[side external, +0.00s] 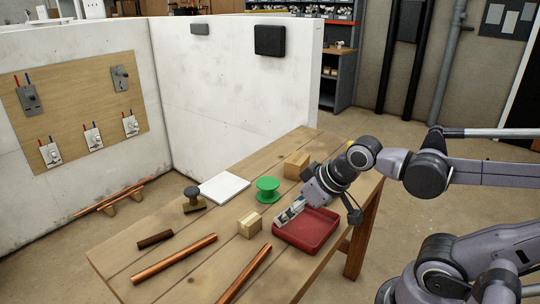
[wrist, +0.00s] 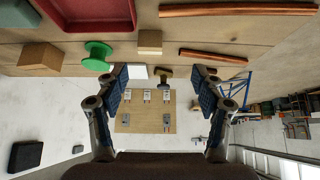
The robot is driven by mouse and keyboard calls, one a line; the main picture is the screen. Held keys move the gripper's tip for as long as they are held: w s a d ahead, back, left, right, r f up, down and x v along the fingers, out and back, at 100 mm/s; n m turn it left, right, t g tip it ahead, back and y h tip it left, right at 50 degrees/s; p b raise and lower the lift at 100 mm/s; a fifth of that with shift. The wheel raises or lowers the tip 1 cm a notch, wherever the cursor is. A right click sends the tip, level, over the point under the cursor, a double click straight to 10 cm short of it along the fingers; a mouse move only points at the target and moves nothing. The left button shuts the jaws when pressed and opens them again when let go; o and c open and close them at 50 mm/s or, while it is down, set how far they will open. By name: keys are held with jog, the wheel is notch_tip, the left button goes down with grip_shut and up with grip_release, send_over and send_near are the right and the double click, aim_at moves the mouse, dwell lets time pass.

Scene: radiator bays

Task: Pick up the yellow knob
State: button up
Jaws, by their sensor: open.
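No yellow knob shows clearly. A small yellow patch (side external: 350,143) shows at the table's far right edge in the side view, mostly hidden behind my arm; I cannot tell what it is. My gripper (side external: 288,214) is open and empty, over the left side of the red tray in the side view. Its two spread fingers also show in the wrist view (wrist: 160,76), with nothing held between them. No yellow knob shows in the wrist view.
On the wooden table (side external: 125,249) are a red tray (side external: 308,236), a green spool (side external: 267,185), wooden blocks (side external: 250,225), copper pipes (side external: 175,260), a white plate (side external: 224,188) and a dark-topped stamp-like piece (side external: 193,194). White walls stand behind.

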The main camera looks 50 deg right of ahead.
jog(key=w+d+r+m+h, duration=0.15)
jog(key=w+d, duration=0.25)
jog(key=d, duration=0.5)
jog(key=w+d+r+m+g+h, duration=0.1)
jog(key=w+d+r+m, duration=0.2)
jog(key=d, duration=0.5)
jog(key=w+d+m+h, duration=0.25)
jog(key=w+d, duration=0.35)
jog(key=d, duration=0.3)
jog(key=s+d+f+m+g, duration=0.1)
jog(key=d+f, duration=0.3)
jog(key=d, duration=0.6)
jog(key=s+d+f+m+g, duration=0.1)
jog(key=d+f, duration=0.4)
jog(key=d, duration=0.6)
jog(key=s+d+f+m+g+h, duration=0.1)
jog(key=s+d+f+m, duration=0.2)
jog(key=d, duration=0.8)
jog(key=shift+d+f+m+g, duration=0.1)
jog(key=shift+f+m+g, duration=0.2)
jog(key=shift+f+m, duration=0.45)
jog(key=shift+w+a+x, duration=0.1)
jog(key=shift+w+x, duration=0.05)
jog(key=shift+x, duration=1.2)
jog(key=shift+w+a+x, duration=0.1)
jog(key=shift+a+x, duration=0.05)
jog(key=shift+x, duration=1.2)
jog(key=c, duration=1.3)
